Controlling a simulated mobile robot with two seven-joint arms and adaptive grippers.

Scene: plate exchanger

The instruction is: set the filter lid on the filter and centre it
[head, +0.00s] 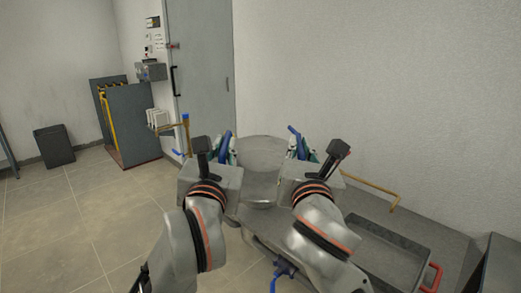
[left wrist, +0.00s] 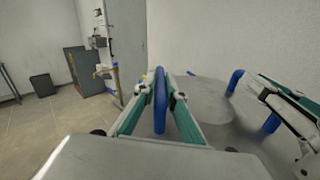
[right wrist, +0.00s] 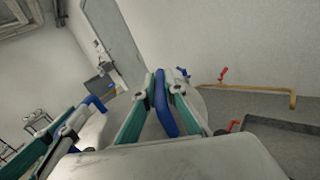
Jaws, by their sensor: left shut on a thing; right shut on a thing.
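The filter lid (head: 262,152) is a round grey metal cover with a blue handle on each side. My left gripper (head: 227,148) is shut on its left blue handle (left wrist: 160,103). My right gripper (head: 299,148) is shut on its right blue handle (right wrist: 162,105). The lid also shows in the left wrist view (left wrist: 207,100), between the two grippers. In the head view a grey rounded metal body, seemingly the filter (head: 262,188), shows below the lid between my arms. The grippers and arms hide most of the rim, so I cannot tell whether the lid touches the filter or is centred.
A grey tray (head: 372,232) with a red handle (head: 432,277) lies at the lower right. A thin brass-coloured pipe (head: 372,186) runs to the right of my right gripper. A blue valve (head: 284,270) is low in front. Open tiled floor (head: 70,225) lies at left.

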